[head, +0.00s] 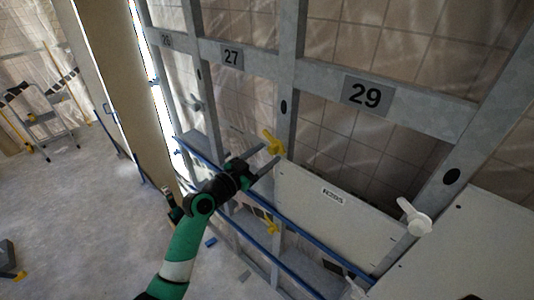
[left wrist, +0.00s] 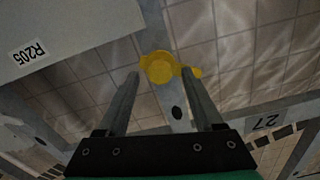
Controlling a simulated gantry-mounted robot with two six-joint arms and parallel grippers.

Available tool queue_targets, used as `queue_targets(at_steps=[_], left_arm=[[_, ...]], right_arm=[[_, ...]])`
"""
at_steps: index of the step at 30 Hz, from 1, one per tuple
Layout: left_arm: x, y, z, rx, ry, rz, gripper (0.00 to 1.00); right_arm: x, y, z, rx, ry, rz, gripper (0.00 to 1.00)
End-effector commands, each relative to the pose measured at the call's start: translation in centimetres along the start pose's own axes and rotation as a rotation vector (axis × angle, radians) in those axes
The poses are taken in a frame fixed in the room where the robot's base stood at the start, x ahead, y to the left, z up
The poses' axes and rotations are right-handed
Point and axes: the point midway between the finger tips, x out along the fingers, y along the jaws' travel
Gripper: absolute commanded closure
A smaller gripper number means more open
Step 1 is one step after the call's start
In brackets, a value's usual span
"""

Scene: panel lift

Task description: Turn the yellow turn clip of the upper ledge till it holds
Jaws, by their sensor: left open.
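The upper yellow turn clip (head: 273,143) sits on a grey upright post, at the upper left corner of a pale panel (head: 318,215) labelled R205. My left gripper (head: 267,156) is open, with its fingers close to this clip. In the left wrist view the clip's round yellow body (left wrist: 159,67) appears between the two fingertips, with its small tab pointing right toward the right finger. I cannot tell whether a finger touches it. The panel (left wrist: 65,30) lies to the clip's upper left there. The panel's lower edge is along a blue-edged ledge (head: 290,216). My right gripper is not in view.
A second yellow clip (head: 271,226) is lower on the same post. A white clip (head: 413,216) is at the panel's right end. A grey beam (head: 312,78) with number plates 27 and 29 crosses above. Open floor lies left, with a stepladder (head: 45,118) farther back.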

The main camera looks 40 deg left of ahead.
Motion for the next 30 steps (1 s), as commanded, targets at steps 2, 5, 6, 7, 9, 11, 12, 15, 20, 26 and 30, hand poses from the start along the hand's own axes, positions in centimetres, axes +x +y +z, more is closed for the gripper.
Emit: queue_targets(at_steps=[2, 5, 6, 7, 9, 11, 12, 15, 20, 26, 30], left_arm=[[0.72, 0.0, -0.04, -0.001, 0.001, 0.0, 0.32], [1.12, 0.01, -0.01, 0.0, 0.0, 0.0, 0.32], [1.17, 0.0, -0.03, 0.0, 0.0, -0.001, 0.32], [1.18, 0.0, -0.03, 0.0, 0.001, -0.001, 0.32], [1.17, 0.0, -0.03, 0.0, 0.001, -0.001, 0.32], [1.16, 0.0, -0.03, 0.0, 0.001, -0.001, 0.32], [1.16, 0.0, -0.03, 0.0, 0.001, -0.001, 0.34], [1.15, 0.01, -0.02, 0.0, 0.0, -0.001, 0.52], [1.13, 0.0, -0.02, 0.0, 0.0, -0.001, 0.81], [1.13, 0.0, -0.01, 0.0, 0.0, -0.001, 1.0], [1.13, 0.01, -0.02, -0.004, 0.0, -0.001, 1.0]], right_arm=[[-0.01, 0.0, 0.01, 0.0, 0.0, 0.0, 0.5], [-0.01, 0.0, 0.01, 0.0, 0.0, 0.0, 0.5], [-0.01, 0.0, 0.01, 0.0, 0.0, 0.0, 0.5], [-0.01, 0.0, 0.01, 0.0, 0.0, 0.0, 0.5], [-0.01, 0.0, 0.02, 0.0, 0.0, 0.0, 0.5], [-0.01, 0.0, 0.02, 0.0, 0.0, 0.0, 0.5], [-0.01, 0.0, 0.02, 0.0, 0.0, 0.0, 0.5], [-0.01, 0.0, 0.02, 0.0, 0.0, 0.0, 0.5], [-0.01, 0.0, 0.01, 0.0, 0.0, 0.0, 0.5], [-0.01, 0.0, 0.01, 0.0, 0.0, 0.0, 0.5], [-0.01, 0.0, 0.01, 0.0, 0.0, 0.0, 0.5]])
